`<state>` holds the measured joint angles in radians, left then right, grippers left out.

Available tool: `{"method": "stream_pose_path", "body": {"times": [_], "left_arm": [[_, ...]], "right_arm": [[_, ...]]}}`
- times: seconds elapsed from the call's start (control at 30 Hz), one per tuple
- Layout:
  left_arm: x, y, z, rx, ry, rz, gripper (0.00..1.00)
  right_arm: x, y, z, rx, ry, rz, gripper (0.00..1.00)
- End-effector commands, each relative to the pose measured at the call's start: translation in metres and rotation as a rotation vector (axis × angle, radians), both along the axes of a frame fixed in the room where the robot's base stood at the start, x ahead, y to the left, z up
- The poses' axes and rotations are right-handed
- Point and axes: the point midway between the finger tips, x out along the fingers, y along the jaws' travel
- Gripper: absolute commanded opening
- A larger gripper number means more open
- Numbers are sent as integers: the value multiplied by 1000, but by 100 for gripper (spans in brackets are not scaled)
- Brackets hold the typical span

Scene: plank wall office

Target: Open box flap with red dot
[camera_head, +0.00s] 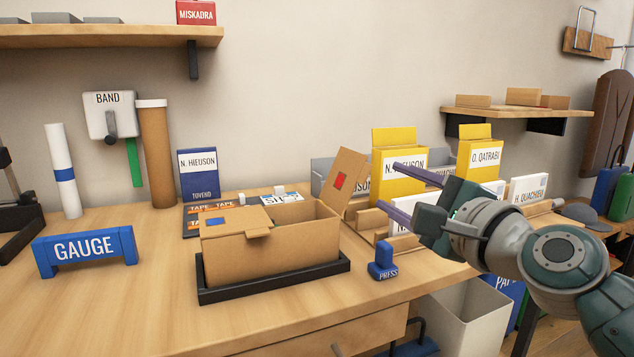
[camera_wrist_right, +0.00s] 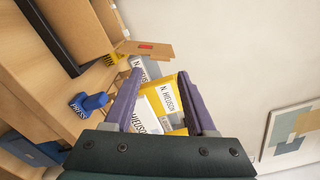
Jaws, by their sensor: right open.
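A brown cardboard box (camera_head: 275,258) stands open on its right half in a shallow black tray (camera_head: 275,284). The flap with the red mark (camera_head: 346,173) stands raised at the box's right end, leaning outward. Its mark looks square; in the right wrist view the flap (camera_wrist_right: 158,51) is seen nearly edge-on. The flap with a blue mark (camera_head: 236,221) lies flat over the left part of the box. My right gripper (camera_head: 384,186) is open and empty, to the right of the raised flap and apart from it. It also shows in the right wrist view (camera_wrist_right: 160,73). My left gripper is out of view.
Yellow boxes (camera_head: 404,186) and a letter rack stand close behind the right gripper. A blue PRESS stamp (camera_head: 382,260) stands right of the tray. A blue GAUGE block (camera_head: 85,250) is at left. The front left tabletop is clear.

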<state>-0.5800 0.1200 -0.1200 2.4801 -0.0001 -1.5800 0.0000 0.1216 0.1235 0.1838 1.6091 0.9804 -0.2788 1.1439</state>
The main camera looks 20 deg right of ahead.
Motion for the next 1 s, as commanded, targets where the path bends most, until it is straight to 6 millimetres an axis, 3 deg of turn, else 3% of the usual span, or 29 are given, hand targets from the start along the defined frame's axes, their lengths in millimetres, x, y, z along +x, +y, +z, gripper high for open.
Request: {"method": "stream_pose_path", "body": {"times": [0.1, 0.3, 0.8, 0.87, 1.0], "left_arm": [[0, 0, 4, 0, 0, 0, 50], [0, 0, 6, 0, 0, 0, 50], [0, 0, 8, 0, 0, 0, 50], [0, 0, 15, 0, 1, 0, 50], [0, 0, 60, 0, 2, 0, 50]], "right_arm": [[-19, 0, 0, 1, 2, 1, 56], [-34, -1, 0, 0, 0, 1, 56], [-36, 1, 1, -7, 3, 6, 56], [-38, 7, 6, -48, 19, 28, 56], [-62, 51, 23, -350, 128, 197, 56]]}}
